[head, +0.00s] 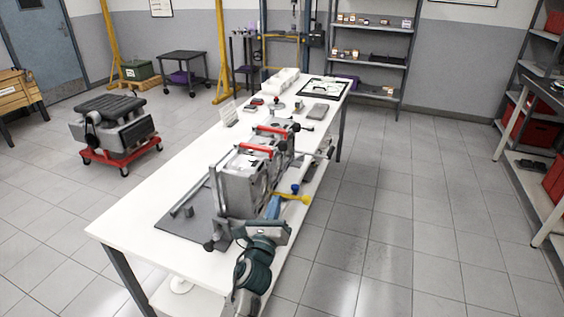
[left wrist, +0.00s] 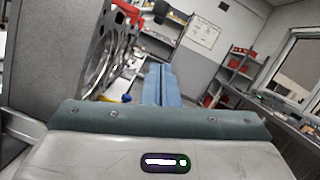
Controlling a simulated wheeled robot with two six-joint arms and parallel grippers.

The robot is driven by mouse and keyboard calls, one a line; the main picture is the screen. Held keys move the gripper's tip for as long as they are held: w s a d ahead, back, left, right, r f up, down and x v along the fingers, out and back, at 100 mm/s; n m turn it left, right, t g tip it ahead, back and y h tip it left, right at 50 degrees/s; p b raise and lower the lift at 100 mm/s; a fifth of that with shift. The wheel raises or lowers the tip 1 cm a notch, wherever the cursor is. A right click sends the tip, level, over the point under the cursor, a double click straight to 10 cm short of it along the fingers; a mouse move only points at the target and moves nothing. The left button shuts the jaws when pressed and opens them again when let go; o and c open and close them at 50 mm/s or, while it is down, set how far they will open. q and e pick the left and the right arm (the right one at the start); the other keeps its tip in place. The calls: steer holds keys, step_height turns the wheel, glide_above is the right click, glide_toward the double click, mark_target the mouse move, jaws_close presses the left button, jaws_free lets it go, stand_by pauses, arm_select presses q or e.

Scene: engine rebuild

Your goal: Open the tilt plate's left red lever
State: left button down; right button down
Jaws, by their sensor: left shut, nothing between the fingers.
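The grey metal fixture (head: 240,190) with the block stands on the white table. Two red levers show on its top: a nearer one (head: 256,148) and a farther one (head: 273,131). I cannot tell for sure which is the left one or how far either is swung. My left gripper (head: 274,206) is low beside the fixture's near right side, its blue fingers shut and empty. In the left wrist view the shut fingers (left wrist: 160,84) point past the fixture's side, and a red lever end (left wrist: 128,8) shows at upper left, apart from them. My right gripper is not in view.
A yellow handle (head: 295,198) and a blue knob (head: 295,188) are close to the left fingers. A dark grey mat (head: 180,222) lies under the fixture. The white table (head: 135,217) is bare at its near left. Open floor (head: 400,230) lies to the right.

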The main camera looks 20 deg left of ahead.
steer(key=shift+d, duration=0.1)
